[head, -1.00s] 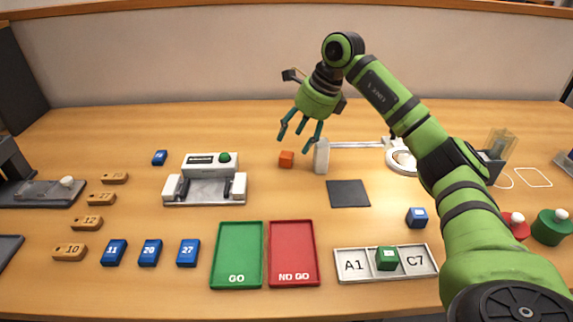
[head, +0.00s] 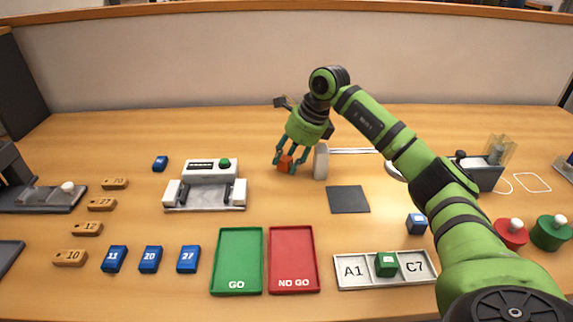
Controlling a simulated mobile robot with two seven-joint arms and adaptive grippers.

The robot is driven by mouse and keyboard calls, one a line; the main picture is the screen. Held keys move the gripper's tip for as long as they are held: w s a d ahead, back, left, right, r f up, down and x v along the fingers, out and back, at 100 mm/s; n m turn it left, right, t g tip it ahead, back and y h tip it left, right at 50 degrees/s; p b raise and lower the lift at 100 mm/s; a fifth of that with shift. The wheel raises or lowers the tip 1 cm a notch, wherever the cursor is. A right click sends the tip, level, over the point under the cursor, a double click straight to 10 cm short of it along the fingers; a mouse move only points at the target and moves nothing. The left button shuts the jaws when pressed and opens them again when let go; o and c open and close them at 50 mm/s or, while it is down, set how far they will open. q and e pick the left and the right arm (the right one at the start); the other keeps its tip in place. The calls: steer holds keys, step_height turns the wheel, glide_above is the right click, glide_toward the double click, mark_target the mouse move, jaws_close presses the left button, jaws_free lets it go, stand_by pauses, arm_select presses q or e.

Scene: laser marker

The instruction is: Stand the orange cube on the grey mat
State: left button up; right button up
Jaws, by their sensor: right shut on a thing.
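The orange cube (head: 286,164) is on the table at the centre of the head view, left of a pale upright block. My right gripper (head: 285,166) reaches down over it from above, with its teal fingers shut on the cube's sides. Part of the cube is hidden by the fingers. The grey mat (head: 348,199) lies flat and bare on the table, to the right of and nearer than the cube. My left gripper is not in view.
The pale block (head: 321,162) stands close to the right of my right gripper. A white and grey device (head: 207,184) stands to the left. A green tray (head: 238,260), a red tray (head: 292,260) and a labelled holder with a green cube (head: 386,264) lie in front.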

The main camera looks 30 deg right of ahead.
mark_target(288, 160)
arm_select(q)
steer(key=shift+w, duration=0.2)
arm_select(e)
step_height(288, 160, up, 10)
steer(key=shift+f, duration=0.25)
steer(key=s+a+f+n+g+h+p, duration=0.1)
steer(key=s+a+f+n+g+p, duration=0.1)
steer(key=s+a+n, duration=0.3)
steer(key=s+a+f+n+g+p, duration=0.1)
steer(key=s+a+n+g+p, duration=0.2)
steer(key=n, duration=1)
steer(key=s+a+f+n+g+h+p, duration=0.1)
steer(key=s+a+f+n+g+p, duration=0.1)
steer(key=s+a+n, duration=0.6)
steer(key=shift+s+a+f+n+g+h+p, duration=0.2)
steer(key=shift+a+n+g+p, duration=0.1)
steer(key=shift+a+p, duration=0.1)
steer(key=shift+s+a+f+n+g+h+p, duration=0.1)
steer(key=shift+s+a+n+g+p, duration=0.05)
steer(key=shift+a+n+g+p, duration=0.2)
steer(key=shift+s+f+n, duration=0.1)
steer(key=shift+s+n, duration=0.25)
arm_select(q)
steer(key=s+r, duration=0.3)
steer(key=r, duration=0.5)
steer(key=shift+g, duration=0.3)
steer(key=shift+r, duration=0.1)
arm_select(e)
steer(key=shift+f, duration=0.1)
